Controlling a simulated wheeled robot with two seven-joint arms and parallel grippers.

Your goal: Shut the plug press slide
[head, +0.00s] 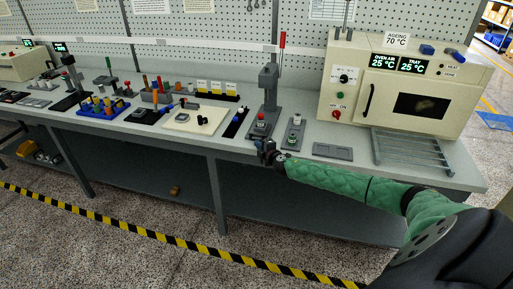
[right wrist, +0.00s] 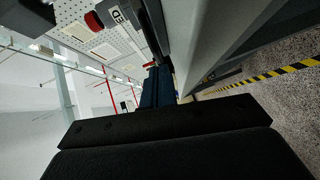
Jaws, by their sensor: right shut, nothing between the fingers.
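The grey press (head: 268,80), which looks like the plug press, stands upright at the front edge of the bench, left of the oven. A tall lever with a red grip (head: 283,40) rises beside it. A small red-topped part (head: 261,122) sits at its base; I cannot tell how far any slide there is open. My right gripper (head: 266,150) is at the bench's front edge, just below and in front of the press base. Its dark fingers (right wrist: 158,84) are shut and empty in the right wrist view, beside the pale bench edge. My left gripper is not in view.
A small fixture (head: 293,135) with a green part stands right of the press. A flat grey plate (head: 333,151), a wire rack (head: 410,150) and the cream oven (head: 400,85) are farther right. A red knob (right wrist: 94,21) shows in the wrist view.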

